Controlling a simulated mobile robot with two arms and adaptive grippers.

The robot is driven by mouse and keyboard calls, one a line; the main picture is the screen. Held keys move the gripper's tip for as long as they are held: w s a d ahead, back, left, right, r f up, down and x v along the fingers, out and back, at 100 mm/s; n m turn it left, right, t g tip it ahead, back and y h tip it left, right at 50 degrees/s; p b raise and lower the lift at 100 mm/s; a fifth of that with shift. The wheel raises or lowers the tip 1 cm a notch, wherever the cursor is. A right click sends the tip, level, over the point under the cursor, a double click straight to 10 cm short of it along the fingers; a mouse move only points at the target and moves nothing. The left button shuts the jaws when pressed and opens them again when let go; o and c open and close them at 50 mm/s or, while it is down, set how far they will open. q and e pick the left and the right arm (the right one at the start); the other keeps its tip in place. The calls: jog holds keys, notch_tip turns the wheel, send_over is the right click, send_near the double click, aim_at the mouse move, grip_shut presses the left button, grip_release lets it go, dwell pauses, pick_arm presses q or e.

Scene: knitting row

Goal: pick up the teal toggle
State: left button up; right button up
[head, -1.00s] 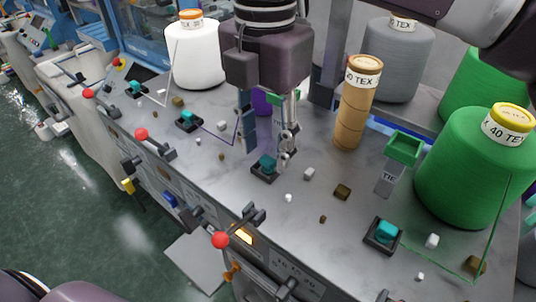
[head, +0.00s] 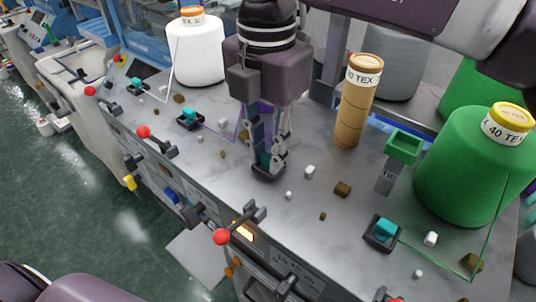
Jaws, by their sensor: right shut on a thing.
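A teal toggle (head: 264,161) stands in a black square base (head: 268,174) on the grey machine top, in the middle of the head view. My right gripper (head: 268,162) points down over it and is shut on it, one finger on each side. The fingers partly hide the toggle. It is still at its base; I cannot tell whether it has lifted at all. Similar teal toggles in black bases stand at the front right (head: 387,229), to the left (head: 190,116) and at the far left (head: 135,84). My left gripper is not in view.
A brown cone (head: 350,115) and a large green cone (head: 470,170) stand to the right, with a green-topped post (head: 402,147) between them. A white cone (head: 195,55) stands behind left. Small white and brown bits lie about. Red-knobbed levers (head: 221,237) line the front edge.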

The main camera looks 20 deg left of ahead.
jog(key=shift+r, duration=0.65)
notch_tip(320, 180, up, 10)
jog(key=b, duration=0.2)
notch_tip(320, 180, up, 9)
jog(key=p, duration=0.3)
send_over(266, 157)
jog(key=shift+f, duration=0.15)
jog(key=shift+w, duration=0.1)
